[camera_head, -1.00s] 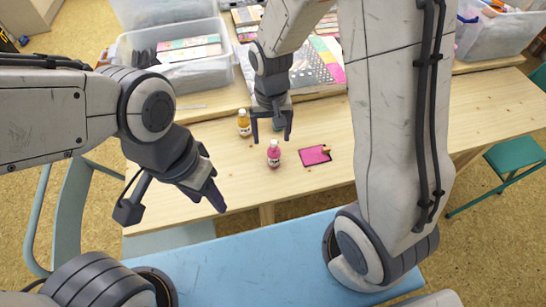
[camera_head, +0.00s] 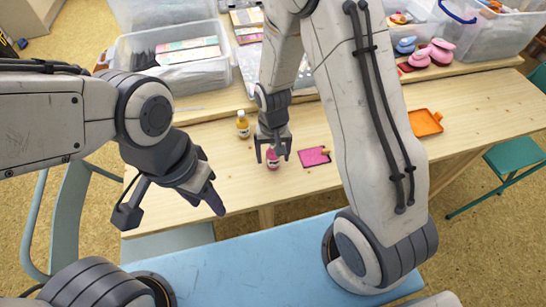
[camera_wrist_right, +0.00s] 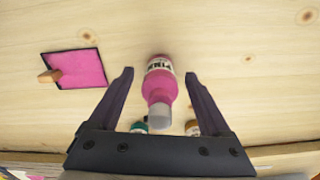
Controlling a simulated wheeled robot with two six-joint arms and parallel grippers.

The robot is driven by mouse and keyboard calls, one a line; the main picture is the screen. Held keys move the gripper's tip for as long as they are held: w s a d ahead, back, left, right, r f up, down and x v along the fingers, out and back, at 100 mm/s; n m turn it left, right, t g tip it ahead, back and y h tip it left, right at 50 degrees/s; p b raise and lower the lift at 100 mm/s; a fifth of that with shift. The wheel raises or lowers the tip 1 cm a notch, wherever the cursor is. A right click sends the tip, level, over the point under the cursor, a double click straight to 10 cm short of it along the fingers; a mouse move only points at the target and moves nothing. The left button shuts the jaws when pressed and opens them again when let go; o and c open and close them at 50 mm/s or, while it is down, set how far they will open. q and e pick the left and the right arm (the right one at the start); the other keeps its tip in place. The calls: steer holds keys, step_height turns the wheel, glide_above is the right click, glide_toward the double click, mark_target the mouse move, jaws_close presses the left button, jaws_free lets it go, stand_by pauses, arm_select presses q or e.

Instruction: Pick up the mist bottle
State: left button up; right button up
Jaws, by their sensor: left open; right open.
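A pink bottle (camera_head: 272,164) with a white label and a pale cap stands on the wooden table; it also shows in the right wrist view (camera_wrist_right: 161,85). My right gripper (camera_head: 272,157) is open above it. In the right wrist view its two fingers (camera_wrist_right: 159,76) lie on either side of the bottle with gaps. An amber bottle (camera_head: 243,124) stands farther back. In the right wrist view a teal bottle (camera_wrist_right: 139,127) shows partly behind the gripper; the head view hides it. My left gripper (camera_head: 212,193) is open and empty near the table's front edge.
A pink inkpad (camera_head: 314,156) lies right of the pink bottle. An orange tray (camera_head: 425,122) lies farther right. Clear bins (camera_head: 170,82) and pink and blue stamps (camera_head: 432,52) stand at the back. The table's left front is clear.

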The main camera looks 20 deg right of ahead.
jaws_close()
steer(key=shift+r, duration=0.1)
